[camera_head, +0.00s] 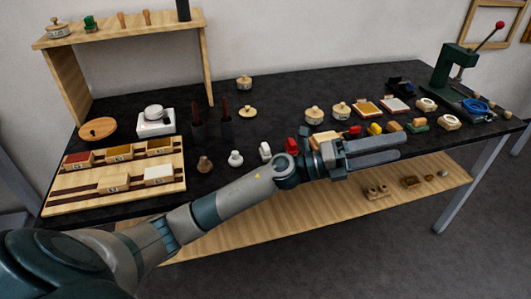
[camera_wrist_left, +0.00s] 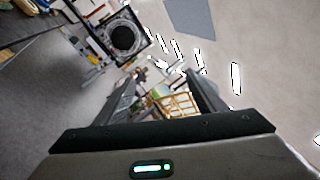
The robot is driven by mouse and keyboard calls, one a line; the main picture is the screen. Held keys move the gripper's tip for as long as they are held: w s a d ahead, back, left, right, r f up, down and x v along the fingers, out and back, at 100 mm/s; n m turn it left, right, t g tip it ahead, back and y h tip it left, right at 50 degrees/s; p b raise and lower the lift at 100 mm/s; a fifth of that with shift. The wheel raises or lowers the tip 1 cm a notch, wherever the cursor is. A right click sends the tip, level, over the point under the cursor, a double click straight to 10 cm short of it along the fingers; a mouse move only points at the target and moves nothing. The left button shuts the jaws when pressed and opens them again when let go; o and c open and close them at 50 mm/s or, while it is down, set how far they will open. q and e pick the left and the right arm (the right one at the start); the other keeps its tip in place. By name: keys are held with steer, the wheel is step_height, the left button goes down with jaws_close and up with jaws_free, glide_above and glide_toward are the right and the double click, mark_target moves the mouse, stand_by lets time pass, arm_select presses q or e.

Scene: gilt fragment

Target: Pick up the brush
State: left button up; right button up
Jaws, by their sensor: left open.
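I cannot single out the brush for certain. Two dark cups stand left of the table's middle, the left cup (camera_head: 198,134) and the right cup (camera_head: 226,131), each with a thin brown upright handle that may be a brush. My left gripper (camera_head: 404,147) reaches across the table's front edge, right of these cups, and points right. It is open, with nothing seen between its fingers; in the left wrist view the fingers (camera_wrist_left: 163,88) stand apart, facing out into the room. My right gripper does not show.
The black table (camera_head: 290,100) holds a wooden tray of colour blocks (camera_head: 60,204) at left, a wooden shelf (camera_head: 120,28) behind it, and a green press (camera_head: 455,66) at right. Small pots, pads and blocks crowd the area behind my gripper. The table's back middle is fairly clear.

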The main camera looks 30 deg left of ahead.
arm_select(q)
steer(key=f+m+g+y, duration=0.1)
steer(key=f+m+g, duration=0.1)
steer(key=m+g, duration=0.35)
steer(key=r+m+g+y, duration=0.1)
steer(key=m+g+y, duration=0.35)
steer(key=y, duration=1.25)
glide_above(265, 145)
steer(key=s+a, duration=0.2)
steer(key=shift+w+d+n, duration=0.25)
steer(key=shift+w+n, duration=0.05)
steer(key=shift+f, duration=0.15)
steer(key=shift+h, duration=0.3)
steer(key=f+p, duration=0.1)
steer(key=f, duration=0.3)
steer(key=f+p, duration=0.1)
steer(key=f, duration=0.3)
steer(key=w+d+f+p, duration=0.1)
steer(key=f, duration=0.3)
steer(key=shift+p, duration=0.3)
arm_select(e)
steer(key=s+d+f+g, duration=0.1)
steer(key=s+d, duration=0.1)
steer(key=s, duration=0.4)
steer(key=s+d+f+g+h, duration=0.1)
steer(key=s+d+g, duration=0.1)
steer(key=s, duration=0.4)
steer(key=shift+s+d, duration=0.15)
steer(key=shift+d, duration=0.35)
